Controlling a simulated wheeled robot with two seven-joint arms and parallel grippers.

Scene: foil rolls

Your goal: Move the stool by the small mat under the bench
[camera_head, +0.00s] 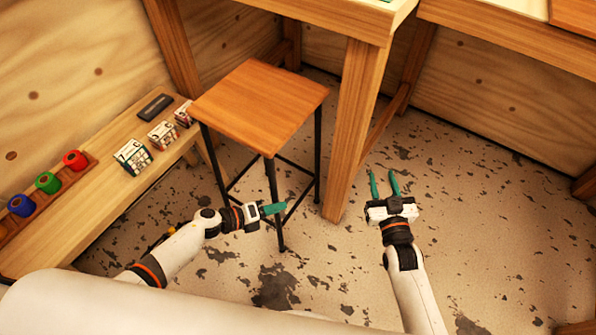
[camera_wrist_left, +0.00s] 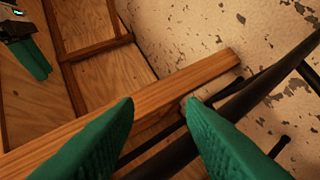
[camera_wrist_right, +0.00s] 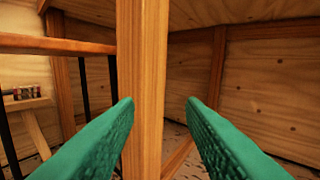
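The stool has a square wooden seat (camera_head: 262,104) and thin black legs (camera_head: 272,185). It stands upright on the floor, left of a wooden bench leg (camera_head: 357,120); its seat also shows in the right wrist view (camera_wrist_right: 55,45). The bench top (camera_head: 325,22) is cut off above. My left gripper (camera_head: 278,208) is open at the stool's front leg; black bars (camera_wrist_left: 165,155) show between its fingers in the left wrist view, contact unclear. My right gripper (camera_head: 382,175) is open and empty, right of the bench leg. A green sliver (camera_head: 386,1) on the bench may be the small mat.
A low wooden shelf (camera_head: 95,205) on the left holds several small boxes (camera_head: 132,156) and colored rolls (camera_head: 48,182). Another bench (camera_head: 500,38) stands at upper right. The speckled floor (camera_head: 490,220) at right is clear.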

